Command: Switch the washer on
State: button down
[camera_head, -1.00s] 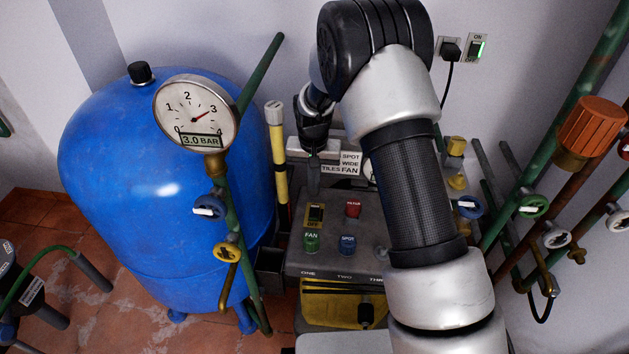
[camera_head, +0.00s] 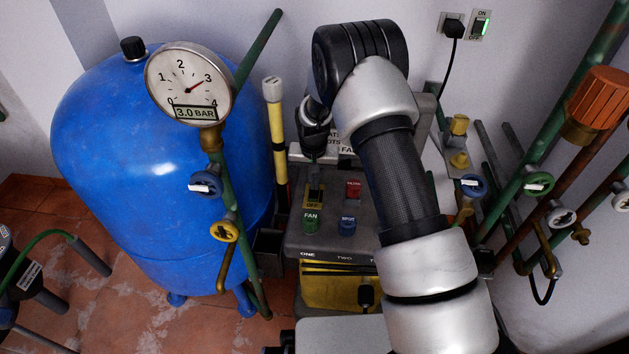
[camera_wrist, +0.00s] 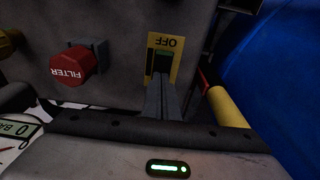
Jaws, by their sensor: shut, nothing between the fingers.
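The washer (camera_head: 290,238) is a grey machine with a sloped control panel. Its power switch (camera_head: 314,197) has a yellow plate marked OFF and a dark rocker; it also shows in the wrist view (camera_wrist: 175,62). My gripper (camera_head: 314,184) is shut and empty, pointing down at the upper part of the switch. In the wrist view the closed fingertips (camera_wrist: 162,80) overlap the rocker's near end. I cannot tell whether they touch it. The fingers hide part of the switch, so the rocker's tilt is unclear.
Beside the switch are a red FILTER knob (camera_head: 353,189), a green FAN knob (camera_head: 311,222) and a blue knob (camera_head: 347,225). A yellow lance (camera_head: 276,140) and blue tank (camera_head: 120,170) stand left. Pipes with valves (camera_head: 538,183) crowd the right. A wall switch (camera_head: 481,25) glows green.

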jog(key=shift+w+f+b, duration=0.1)
jog(key=shift+f+b, duration=0.2)
jog(key=shift+f, duration=0.15)
jog(key=shift+r, duration=0.2)
jog(key=shift+s+a+r+p, duration=0.15)
jog(key=shift+s+p, duration=0.25)
jog(key=shift+s, duration=0.4)
